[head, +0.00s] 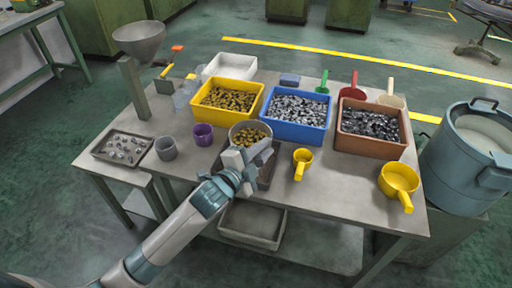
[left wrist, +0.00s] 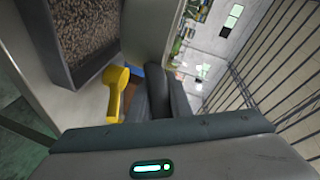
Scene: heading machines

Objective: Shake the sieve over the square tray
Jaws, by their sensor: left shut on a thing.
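The sieve (head: 264,128) is a round pan with yellowish metal pieces inside, held above the middle front of the table. My left gripper (head: 250,158) is shut on the sieve's near side, where its handle is mostly hidden by the fingers. The square tray (head: 267,183) is dark grey and lies on the table just below and to the right of the gripper, partly covered by gripper and sieve. My right gripper is not in view.
Yellow (head: 213,112), blue (head: 290,130) and brown (head: 369,144) bins of metal parts stand behind. Yellow scoops (head: 302,160) (head: 399,180) lie to the right. A purple cup (head: 203,135), grey cup (head: 165,149) and parts tray (head: 122,160) stand left.

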